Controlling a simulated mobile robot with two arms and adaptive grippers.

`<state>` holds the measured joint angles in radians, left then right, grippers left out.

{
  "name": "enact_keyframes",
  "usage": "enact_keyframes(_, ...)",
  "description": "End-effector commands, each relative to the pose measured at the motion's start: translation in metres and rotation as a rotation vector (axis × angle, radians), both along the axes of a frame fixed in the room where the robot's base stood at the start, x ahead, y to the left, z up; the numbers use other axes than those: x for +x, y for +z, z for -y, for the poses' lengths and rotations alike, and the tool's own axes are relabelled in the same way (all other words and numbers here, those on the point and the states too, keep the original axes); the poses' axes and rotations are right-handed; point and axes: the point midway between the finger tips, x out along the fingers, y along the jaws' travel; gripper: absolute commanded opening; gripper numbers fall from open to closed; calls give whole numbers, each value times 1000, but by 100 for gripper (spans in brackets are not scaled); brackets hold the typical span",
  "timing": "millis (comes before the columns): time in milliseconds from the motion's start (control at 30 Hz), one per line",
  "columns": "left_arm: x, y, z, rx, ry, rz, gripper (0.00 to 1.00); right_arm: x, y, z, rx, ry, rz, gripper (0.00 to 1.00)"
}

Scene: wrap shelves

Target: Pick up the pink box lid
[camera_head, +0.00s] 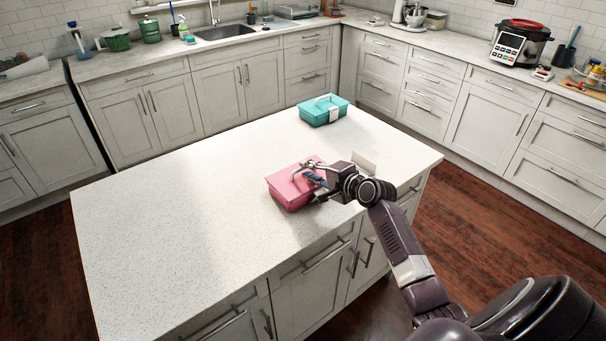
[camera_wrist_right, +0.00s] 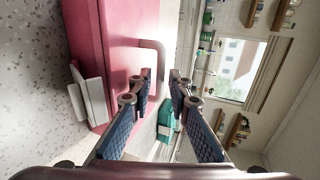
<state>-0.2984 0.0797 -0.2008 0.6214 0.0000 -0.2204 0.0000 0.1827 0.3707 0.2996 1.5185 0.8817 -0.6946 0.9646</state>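The pink box (camera_head: 291,203) stands on the island counter with its pink lid (camera_head: 283,184) on top. In the right wrist view the pink lid (camera_wrist_right: 121,30) shows a thin looped handle (camera_wrist_right: 152,44), and a white latch (camera_wrist_right: 88,96) is on the box's side. My right gripper (camera_head: 305,174) is at the lid, covering part of it in the head view. In the wrist view its two blue-padded fingers (camera_wrist_right: 161,76) are apart, with the handle's lower end between them. I cannot tell whether either finger touches the handle. My left gripper is not in view.
A teal box (camera_head: 318,116) with a white latch stands at the far end of the island counter (camera_head: 170,235). A pale upright panel (camera_head: 363,163) shows behind my right wrist. The counter left of the pink box is clear. Cabinets and worktops line the walls.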

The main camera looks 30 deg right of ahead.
Motion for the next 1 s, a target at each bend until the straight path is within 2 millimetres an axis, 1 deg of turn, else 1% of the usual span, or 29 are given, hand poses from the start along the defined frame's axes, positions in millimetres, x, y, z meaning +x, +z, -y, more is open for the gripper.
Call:
enact_keyframes(33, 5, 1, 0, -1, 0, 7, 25, 3, -1, -1, 1, 1, 0, 17)
enact_keyframes(100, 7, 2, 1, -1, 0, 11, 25, 6, -2, -1, 1, 0, 1, 17)
enact_keyframes(333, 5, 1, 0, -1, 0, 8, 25, 6, -3, -1, 1, 0, 0, 17)
enact_keyframes(367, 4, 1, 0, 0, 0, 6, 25, 6, -3, -1, 1, 0, 0, 15)
enact_keyframes(500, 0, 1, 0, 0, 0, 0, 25, 6, -3, -1, 1, 0, 0, 0)
enact_keyframes(867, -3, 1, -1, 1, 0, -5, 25, 6, -3, -1, 0, 0, -1, 0)
enact_keyframes(1000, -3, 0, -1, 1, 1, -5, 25, 6, 2, -1, -2, 2, 0, 0)
